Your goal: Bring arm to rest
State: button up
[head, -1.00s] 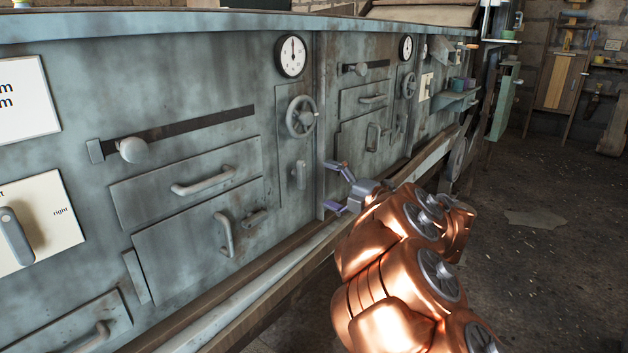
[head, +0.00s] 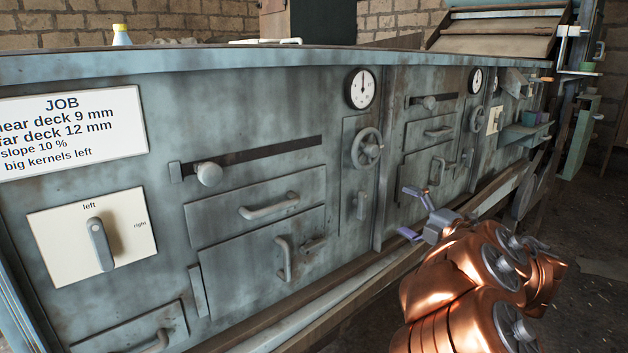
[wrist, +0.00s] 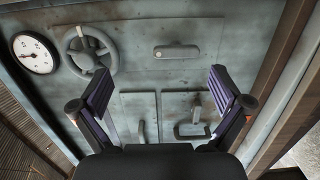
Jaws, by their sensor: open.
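My gripper (head: 411,213) is at the end of my copper arm, right of centre in the head view, in front of the grey-blue machine panel (head: 230,125). In the wrist view the two purple-padded fingers of my gripper (wrist: 163,95) stand wide apart with nothing between them. Behind them the panel shows a dial gauge (wrist: 34,53), a handwheel (wrist: 88,50) and a lever handle (wrist: 192,122). No contact between the fingers and the panel can be seen.
A job card (head: 70,130) and a left/right selector plate (head: 128,235), its lever upright, are on the panel at left. Handles, a slider knob (head: 209,174) and a handwheel (head: 366,147) stick out. A wooden rail (head: 330,315) runs along the base. Open floor shows at right.

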jog(key=s+d+r+m+t+h+p, duration=0.1)
jog(key=s+d+r+m+h+p, duration=0.1)
jog(key=d+r+m+h+p, duration=0.65)
jog(key=s+d+r+m+h+p, duration=0.1)
jog(key=d+r+m+h+p, duration=0.35)
jog(key=r, duration=0.75)
jog(key=s+d+r+m+g+h+p, duration=0.2)
jog(key=s+m+g+h+p, duration=0.1)
jog(key=s+m+p, duration=0.2)
jog(key=s+a+m+g+y+p, duration=0.2)
jog(key=s+a+g+p, duration=0.3)
jog(key=s, duration=0.7)
jog(key=s+a+m+g+y+p, duration=0.2)
jog(key=s+a+g+p, duration=0.3)
jog(key=s, duration=0.8)
jog(key=s+a+m+g+y+p, duration=0.2)
jog(key=s+a+g+p, duration=0.3)
jog(key=s+a+p, duration=0.5)
jog(key=s+a+y, duration=0.1)
jog(key=s+a, duration=0.1)
jog(key=a, duration=0.1)
jog(key=shift+s+r, duration=0.2)
jog(key=shift+s, duration=0.15)
